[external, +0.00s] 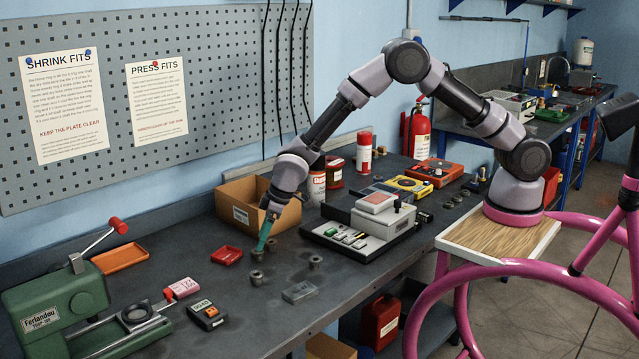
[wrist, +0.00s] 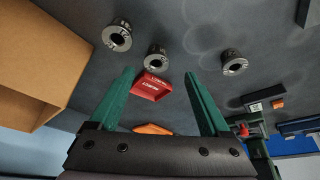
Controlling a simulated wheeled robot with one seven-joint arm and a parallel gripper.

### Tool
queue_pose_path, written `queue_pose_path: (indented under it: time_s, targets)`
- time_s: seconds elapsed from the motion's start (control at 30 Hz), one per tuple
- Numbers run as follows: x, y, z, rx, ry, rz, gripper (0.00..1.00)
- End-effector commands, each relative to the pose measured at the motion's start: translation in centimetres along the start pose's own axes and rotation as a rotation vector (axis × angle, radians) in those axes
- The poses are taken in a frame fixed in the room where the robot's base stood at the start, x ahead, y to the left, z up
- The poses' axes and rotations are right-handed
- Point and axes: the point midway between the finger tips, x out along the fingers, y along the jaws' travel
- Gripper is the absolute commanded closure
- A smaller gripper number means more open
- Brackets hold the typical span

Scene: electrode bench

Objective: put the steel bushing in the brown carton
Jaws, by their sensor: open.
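Several short grey metal bushings with dark bores stand on the dark bench; which one the task means, I cannot tell. In the wrist view one (wrist: 118,36) is upper left, one (wrist: 156,58) is between and just beyond my fingertips, and one (wrist: 233,62) is to the right. The external view shows bushings below my gripper (external: 256,278) and to its right (external: 315,262). The open brown carton (external: 238,214) stands by the wall behind my gripper; its side fills the left of the wrist view (wrist: 45,45). My gripper (external: 262,246) has green fingers, open and empty, pointing down close above the bench.
A small red tray (external: 227,255) lies left of my gripper, with an orange tray (external: 119,257) farther left. A green press (external: 60,310) stands front left. A grey block (external: 300,292) lies in front. A grey device (external: 370,220) and cans (external: 316,186) stand to the right.

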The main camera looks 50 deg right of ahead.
Motion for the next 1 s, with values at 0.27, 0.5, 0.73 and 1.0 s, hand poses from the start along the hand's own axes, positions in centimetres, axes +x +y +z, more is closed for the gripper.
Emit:
queue_pose_path:
  time_s: [0.27,0.5,0.73,1.0]
  targets:
    - [3.9,0.5,0.3,0.0,-0.001,0.0,0.19]
    - [4.2,0.5,0.3,0.0,-0.001,0.0,0.19]
    - [4.2,0.5,0.3,0.0,-0.001,0.0,0.92]
    - [4.1,0.5,0.2,0.0,0.0,0.0,1.0]
